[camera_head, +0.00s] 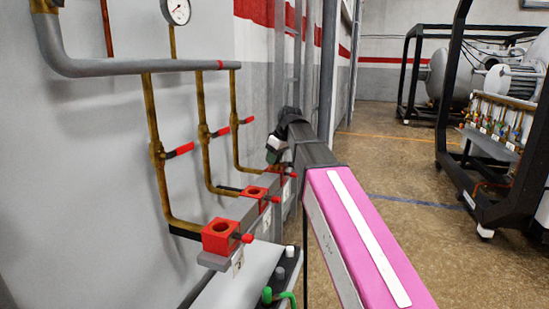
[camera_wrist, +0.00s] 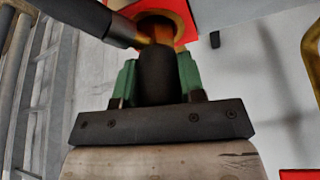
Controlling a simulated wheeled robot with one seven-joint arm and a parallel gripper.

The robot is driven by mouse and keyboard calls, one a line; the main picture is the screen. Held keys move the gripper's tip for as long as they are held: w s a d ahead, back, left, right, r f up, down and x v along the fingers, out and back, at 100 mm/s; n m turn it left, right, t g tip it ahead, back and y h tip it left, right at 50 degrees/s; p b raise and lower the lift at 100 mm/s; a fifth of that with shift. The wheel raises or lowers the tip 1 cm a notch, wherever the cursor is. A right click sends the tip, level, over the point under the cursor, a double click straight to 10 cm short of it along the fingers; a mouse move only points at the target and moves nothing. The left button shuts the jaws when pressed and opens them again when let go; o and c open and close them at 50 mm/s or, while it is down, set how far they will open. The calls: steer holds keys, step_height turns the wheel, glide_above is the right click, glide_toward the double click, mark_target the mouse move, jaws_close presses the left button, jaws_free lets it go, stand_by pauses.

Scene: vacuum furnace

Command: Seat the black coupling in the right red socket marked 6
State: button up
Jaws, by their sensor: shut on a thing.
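My gripper (camera_wrist: 158,68) shows in the wrist view with a green finger on each side of the black coupling (camera_wrist: 157,80), shut on it. The coupling's far end lies against the near edge of a red socket's (camera_wrist: 185,38) round, copper-coloured opening. I cannot tell whether it is inside the opening or only in front of it. In the head view my gripper (camera_head: 273,157) is small and partly hidden by my arm, beside the farthest red socket (camera_head: 289,174). Two nearer red sockets, the middle one (camera_head: 260,194) and the nearest one (camera_head: 221,236), have visible openings. The number tags are unreadable.
Brass pipes (camera_head: 158,150) with red-handled valves run down the grey wall behind the sockets. A dark cylindrical part (camera_wrist: 90,18) crosses the wrist view's upper left, close to the coupling. A black-framed rack (camera_head: 455,150) stands at right. The floor between is clear.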

steer(key=shift+f, duration=0.15)
steer(key=o, duration=1.1)
steer(key=shift+o, duration=0.2)
steer(key=v, duration=1)
steer(key=shift+r, duration=0.35)
steer(key=shift+s+d, duration=0.1)
